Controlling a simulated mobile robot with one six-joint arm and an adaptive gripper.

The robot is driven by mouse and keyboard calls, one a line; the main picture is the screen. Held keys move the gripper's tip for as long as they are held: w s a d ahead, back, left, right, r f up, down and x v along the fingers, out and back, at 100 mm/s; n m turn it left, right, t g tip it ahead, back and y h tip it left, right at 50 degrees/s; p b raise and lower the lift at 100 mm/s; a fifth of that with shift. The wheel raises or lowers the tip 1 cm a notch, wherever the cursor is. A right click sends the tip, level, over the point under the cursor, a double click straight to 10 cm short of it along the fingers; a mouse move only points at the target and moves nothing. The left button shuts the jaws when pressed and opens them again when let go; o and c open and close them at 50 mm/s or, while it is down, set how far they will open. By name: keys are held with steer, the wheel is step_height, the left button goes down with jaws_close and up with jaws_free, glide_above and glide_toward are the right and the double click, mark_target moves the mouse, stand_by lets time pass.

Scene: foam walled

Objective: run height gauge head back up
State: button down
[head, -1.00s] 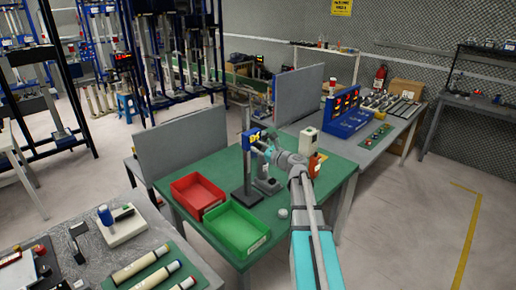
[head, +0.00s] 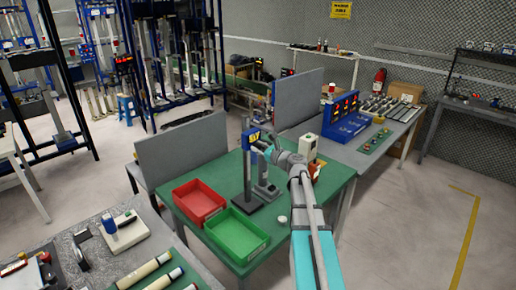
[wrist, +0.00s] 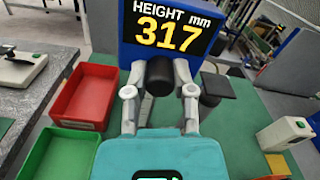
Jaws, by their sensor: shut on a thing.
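The height gauge stands on the green table, with a dark base (head: 246,204) and an upright column (head: 247,178). Its blue head (head: 255,140) is high on the column, near the top. In the wrist view the head's display (wrist: 165,27) reads HEIGHT 317 mm. My gripper (wrist: 160,92) is shut on the black round knob (wrist: 160,76) at the front of the head, a finger on each side. In the head view my gripper (head: 270,152) reaches the head from the right, and the knob is hidden there.
A red tray (head: 178,194) and a green tray (head: 215,240) sit on the green table (head: 300,222), left of the gauge. Grey panels (head: 180,150) rise behind.

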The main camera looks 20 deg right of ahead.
steer(key=shift+r+p, duration=1)
steer(key=shift+r, duration=0.35)
steer(key=shift+c, duration=2.3)
jaws_free()
steer(key=v, duration=1.2)
